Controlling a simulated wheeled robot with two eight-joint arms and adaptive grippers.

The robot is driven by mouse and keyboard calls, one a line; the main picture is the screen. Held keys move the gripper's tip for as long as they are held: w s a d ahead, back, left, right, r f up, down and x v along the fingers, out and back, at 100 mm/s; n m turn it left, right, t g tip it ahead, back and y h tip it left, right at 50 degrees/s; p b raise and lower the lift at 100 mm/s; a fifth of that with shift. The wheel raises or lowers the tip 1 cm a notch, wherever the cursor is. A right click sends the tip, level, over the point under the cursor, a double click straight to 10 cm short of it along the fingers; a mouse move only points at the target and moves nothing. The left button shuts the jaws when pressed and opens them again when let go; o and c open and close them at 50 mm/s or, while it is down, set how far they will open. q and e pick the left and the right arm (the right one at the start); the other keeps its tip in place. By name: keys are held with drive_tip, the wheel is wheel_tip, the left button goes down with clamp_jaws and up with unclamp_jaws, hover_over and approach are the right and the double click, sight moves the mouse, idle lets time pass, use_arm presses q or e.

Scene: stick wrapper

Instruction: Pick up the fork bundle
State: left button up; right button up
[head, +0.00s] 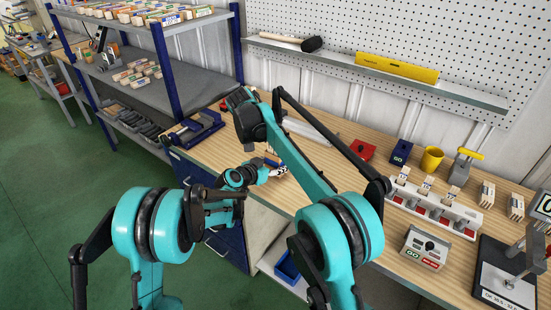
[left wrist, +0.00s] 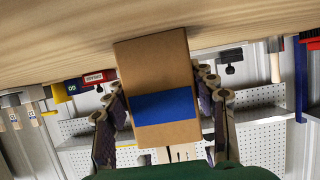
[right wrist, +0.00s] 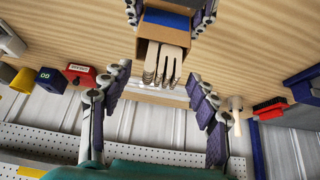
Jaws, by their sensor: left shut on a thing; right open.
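The fork bundle is a brown cardboard sleeve with a blue band (left wrist: 165,107). My left gripper (left wrist: 163,88) is shut on it, one finger on each side. In the right wrist view the bundle's open end faces me, with several pale wooden forks (right wrist: 165,62) sticking out, tines towards my right gripper. My right gripper (right wrist: 158,84) is open and empty, its fingertips spread to either side of the tines. I cannot tell how far apart they are. In the head view the bundle shows small near my left gripper (head: 266,172), and my right arm hides my right gripper.
The wooden workbench (head: 325,150) lies below. A white rack with stamps (head: 433,207), a GO box (head: 425,247), a yellow cup (head: 432,159) and a red box (head: 363,150) stand to the right. A pegboard wall (head: 400,50) rises behind.

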drive_tip(key=shift+f, duration=0.1)
clamp_jaws()
wheel_tip(320, 180, up, 12)
drive_tip(key=s, duration=1.8)
drive_tip(key=shift+d, duration=0.1)
wheel_tip(320, 180, up, 2)
drive_tip(key=shift+r, duration=0.1)
idle(0.3)
